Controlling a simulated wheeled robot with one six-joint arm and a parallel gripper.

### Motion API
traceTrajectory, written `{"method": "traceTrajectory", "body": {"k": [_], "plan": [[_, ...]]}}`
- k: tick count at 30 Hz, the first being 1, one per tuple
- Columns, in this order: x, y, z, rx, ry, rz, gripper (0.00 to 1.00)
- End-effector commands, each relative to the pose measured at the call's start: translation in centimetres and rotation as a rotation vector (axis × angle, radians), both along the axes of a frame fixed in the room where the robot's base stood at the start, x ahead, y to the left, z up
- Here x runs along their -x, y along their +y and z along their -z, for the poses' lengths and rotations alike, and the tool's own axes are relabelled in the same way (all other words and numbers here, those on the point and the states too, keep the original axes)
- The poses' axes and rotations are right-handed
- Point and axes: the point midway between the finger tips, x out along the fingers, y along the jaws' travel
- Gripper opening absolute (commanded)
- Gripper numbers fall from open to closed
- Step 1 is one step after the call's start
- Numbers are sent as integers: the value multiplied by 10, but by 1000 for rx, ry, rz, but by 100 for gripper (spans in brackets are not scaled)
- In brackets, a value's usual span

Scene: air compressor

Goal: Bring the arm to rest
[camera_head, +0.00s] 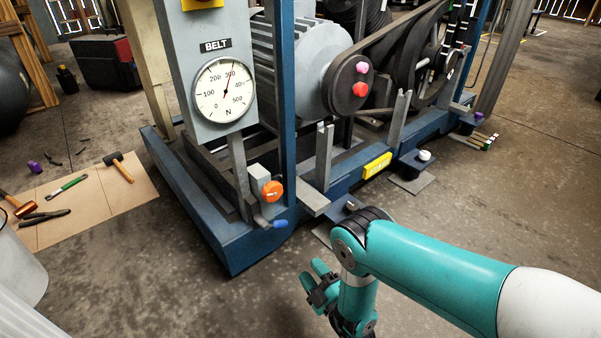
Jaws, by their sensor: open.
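My teal and white arm (440,265) reaches in from the lower right, bends at a dark elbow joint and folds down over the concrete floor. My gripper (313,278) is at the lower middle, small and partly hidden by my own wrist. It looks open, and I see nothing held in it. It is in front of the compressor's blue base frame (215,235), apart from it in the picture. The BELT gauge (224,90) on a grey panel has its needle near 300. An orange knob (272,190) and a blue-tipped lever (270,222) are on the frame above and left of my gripper.
A motor with a red knob (360,89) and a pink knob (362,67) drives a belt. A yellow block (377,165) is on the frame. Tools, including a mallet (118,165), lie on a cardboard mat (100,200) at left. The floor at lower left of my gripper is clear.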

Motion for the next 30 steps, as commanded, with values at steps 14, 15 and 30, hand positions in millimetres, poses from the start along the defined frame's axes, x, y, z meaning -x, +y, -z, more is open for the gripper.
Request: {"method": "traceTrajectory", "body": {"k": [14, 15, 30], "plan": [[-94, 31, -107, -110, 378, 39, 50], [-101, 33, -123, -129, 434, 43, 50], [-74, 21, -327, -295, 1119, 96, 50]]}}
